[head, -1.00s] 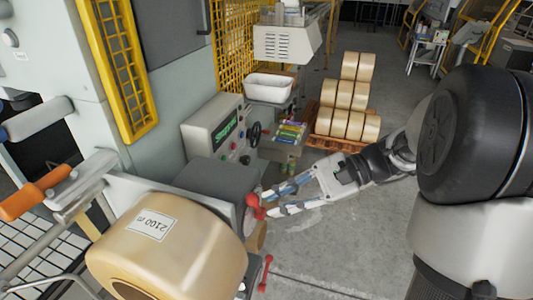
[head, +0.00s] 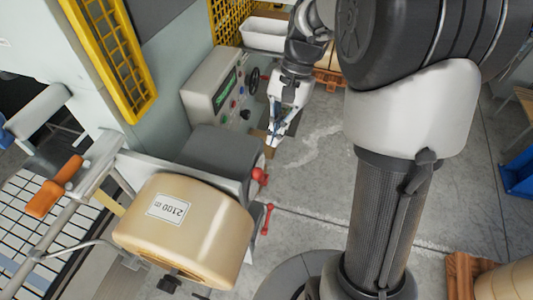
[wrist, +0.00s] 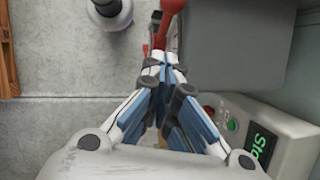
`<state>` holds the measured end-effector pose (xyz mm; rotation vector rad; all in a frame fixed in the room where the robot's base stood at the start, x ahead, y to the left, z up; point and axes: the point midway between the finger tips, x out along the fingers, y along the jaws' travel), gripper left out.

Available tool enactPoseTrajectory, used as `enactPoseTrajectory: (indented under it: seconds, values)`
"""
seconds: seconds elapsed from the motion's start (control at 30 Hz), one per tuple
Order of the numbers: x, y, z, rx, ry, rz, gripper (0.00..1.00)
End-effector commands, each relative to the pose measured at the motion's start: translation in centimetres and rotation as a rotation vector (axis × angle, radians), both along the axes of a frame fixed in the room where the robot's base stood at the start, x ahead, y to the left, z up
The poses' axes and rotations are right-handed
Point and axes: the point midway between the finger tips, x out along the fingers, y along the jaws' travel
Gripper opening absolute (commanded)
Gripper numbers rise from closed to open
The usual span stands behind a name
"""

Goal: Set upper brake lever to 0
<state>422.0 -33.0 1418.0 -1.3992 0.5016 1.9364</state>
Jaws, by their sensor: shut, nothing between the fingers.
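The upper brake lever (head: 259,175) has a red knob and sits on the side of the grey housing behind the large tan roll. The lower red lever (head: 267,218) is below it, by the roll's right side. In the wrist view a red knob (wrist: 172,5) shows at the top edge, just beyond my fingertips. My gripper (head: 271,151) is shut and empty, pointing down, above and slightly right of the upper lever in the head view, apart from it. Its closed fingertips show in the wrist view (wrist: 163,64). I cannot read the lever's scale.
The tan roll (head: 190,235) labelled 2100 m fills the lower left. A control box (head: 213,88) with a green display and buttons stands behind the housing. An orange handle (head: 55,186) is at far left. Open concrete floor (head: 320,160) lies right of the levers.

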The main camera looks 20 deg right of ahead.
Motion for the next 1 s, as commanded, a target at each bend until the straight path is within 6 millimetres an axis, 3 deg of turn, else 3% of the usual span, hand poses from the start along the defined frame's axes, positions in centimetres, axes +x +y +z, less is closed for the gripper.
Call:
enactPoseTrajectory:
  seconds: [0.13, 0.3, 1.0]
  values:
    - [-0.7, 1.0, -2.8, 0.001, 0.003, 0.001, 0.00]
    - [-2.2, 2.7, -3.7, 0.000, 0.001, 0.001, 0.00]
    - [-3.4, 4.0, -4.4, -0.028, -0.038, 0.001, 0.00]
